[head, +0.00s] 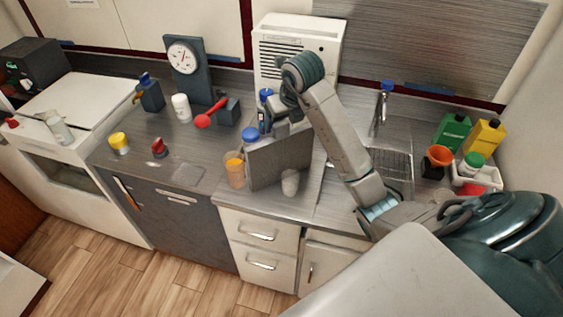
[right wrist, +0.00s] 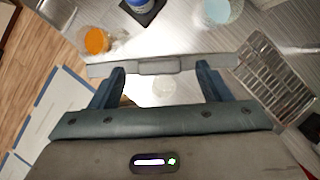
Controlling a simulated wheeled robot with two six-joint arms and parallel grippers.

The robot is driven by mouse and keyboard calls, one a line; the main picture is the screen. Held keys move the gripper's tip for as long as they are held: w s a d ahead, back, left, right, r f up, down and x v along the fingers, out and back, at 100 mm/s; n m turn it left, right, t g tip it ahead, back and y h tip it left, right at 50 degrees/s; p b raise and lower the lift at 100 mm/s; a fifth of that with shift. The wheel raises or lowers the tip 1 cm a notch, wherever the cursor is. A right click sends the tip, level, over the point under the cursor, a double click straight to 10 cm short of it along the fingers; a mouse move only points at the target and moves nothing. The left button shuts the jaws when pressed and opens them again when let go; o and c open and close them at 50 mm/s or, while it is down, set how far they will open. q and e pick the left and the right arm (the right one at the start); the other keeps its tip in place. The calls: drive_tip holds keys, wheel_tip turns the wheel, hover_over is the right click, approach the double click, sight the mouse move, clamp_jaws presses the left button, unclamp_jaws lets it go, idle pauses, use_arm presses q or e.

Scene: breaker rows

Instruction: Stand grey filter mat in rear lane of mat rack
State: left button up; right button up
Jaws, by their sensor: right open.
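The grey filter mat (head: 280,160) looks like a flat dark panel standing upright on the counter near its front edge. In the right wrist view the mat (right wrist: 110,70) shows as a long thin grey strip with a raised tab at its middle. My right gripper (head: 280,127) is at the mat's top edge. In the right wrist view its open fingers (right wrist: 160,72) lie to either side of the tab, with a gap at each side. I cannot make out the mat rack or its lanes, nor what supports the mat. My left gripper is not in view.
An orange-topped cup (head: 235,170) stands left of the mat and a pale cup (head: 290,183) in front of it. A blue-lidded jar (head: 250,135) is behind. The sink (head: 395,165) and bottles (head: 453,130) lie right. Counter left of the cup is partly clear.

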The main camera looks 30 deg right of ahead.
sight(281, 124)
drive_tip(key=x, duration=0.3)
drive_tip(key=shift+w, duration=0.15)
drive_tip(key=shift+r, duration=0.1)
drive_tip(key=c, duration=1.4)
drive_tip(key=shift+c, duration=0.2)
